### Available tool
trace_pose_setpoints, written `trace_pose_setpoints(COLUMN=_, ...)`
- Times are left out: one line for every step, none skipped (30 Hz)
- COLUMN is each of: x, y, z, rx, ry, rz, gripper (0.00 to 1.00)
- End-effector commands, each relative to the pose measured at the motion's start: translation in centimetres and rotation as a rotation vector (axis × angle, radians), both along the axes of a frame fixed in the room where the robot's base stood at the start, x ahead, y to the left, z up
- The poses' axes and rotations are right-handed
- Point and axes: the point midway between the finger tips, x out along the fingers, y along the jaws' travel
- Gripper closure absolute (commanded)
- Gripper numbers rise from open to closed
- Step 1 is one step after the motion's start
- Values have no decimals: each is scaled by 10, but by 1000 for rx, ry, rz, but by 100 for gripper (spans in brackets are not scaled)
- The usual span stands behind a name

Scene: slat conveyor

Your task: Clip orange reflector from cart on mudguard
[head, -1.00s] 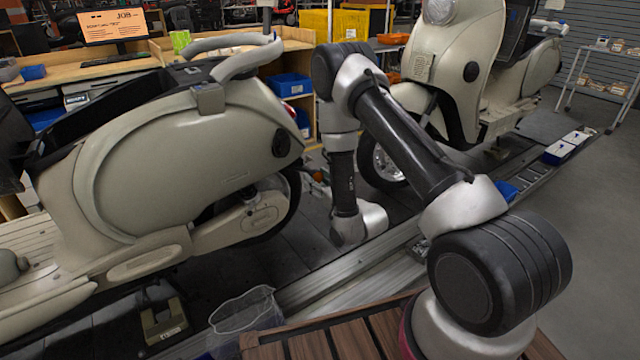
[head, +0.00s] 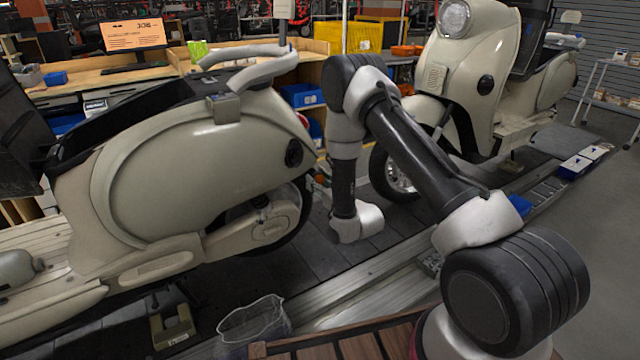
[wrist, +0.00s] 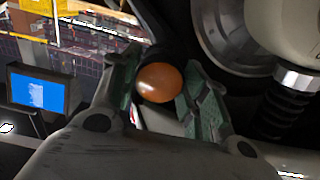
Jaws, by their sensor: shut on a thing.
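In the wrist view, the round, glossy orange reflector (wrist: 158,83) sits between the two greenish fingertips of my gripper (wrist: 158,95), which is shut on it. A dark curved strip (wrist: 160,25), apparently the mudguard, is just beyond the reflector; I cannot tell whether they touch. In the head view, my gripper (head: 323,182) is at the rear of the near cream scooter (head: 190,170), beside its rear wheel. A little orange shows there. My arm hides part of the gripper. I cannot make out the cart.
In the wrist view, the wheel (wrist: 225,35) and a black ribbed spring (wrist: 280,105) are close on the right. A second scooter (head: 480,90) stands behind my arm on the conveyor (head: 350,285). A clear bin (head: 255,318) is at the lower middle. Workbenches stand behind.

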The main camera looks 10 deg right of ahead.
Motion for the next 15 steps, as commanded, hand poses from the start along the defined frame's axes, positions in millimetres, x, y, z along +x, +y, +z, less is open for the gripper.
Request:
trace_pose_setpoints(x=0, y=0, z=0, rx=0, ry=0, rz=0, gripper=74)
trace_pose_setpoints(x=0, y=0, z=0, rx=0, ry=0, rz=0, gripper=74)
trace_pose_setpoints(x=0, y=0, z=0, rx=0, ry=0, rz=0, gripper=74)
trace_pose_setpoints(x=0, y=0, z=0, rx=0, ry=0, rz=0, gripper=74)
trace_pose_setpoints(x=1, y=0, z=0, rx=0, ry=0, rz=0, gripper=74)
trace_pose_setpoints(x=1, y=0, z=0, rx=0, ry=-1, rz=0, gripper=74)
trace_pose_setpoints(x=2, y=1, z=0, rx=0, ry=-1, rz=0, gripper=74)
trace_pose_setpoints(x=2, y=1, z=0, rx=0, ry=-1, rz=0, gripper=74)
trace_pose_setpoints(x=3, y=1, z=0, rx=0, ry=-1, rz=0, gripper=74)
trace_pose_setpoints(x=4, y=1, z=0, rx=0, ry=-1, rz=0, gripper=74)
trace_pose_setpoints(x=5, y=2, z=0, rx=0, ry=-1, rz=0, gripper=74)
trace_pose_setpoints(x=6, y=2, z=0, rx=0, ry=0, rz=0, gripper=74)
trace_pose_setpoints(x=7, y=2, z=0, rx=0, ry=0, rz=0, gripper=74)
trace_pose_setpoints(x=8, y=3, z=0, rx=0, ry=0, rz=0, gripper=74)
trace_pose_setpoints(x=9, y=3, z=0, rx=0, ry=0, rz=0, gripper=74)
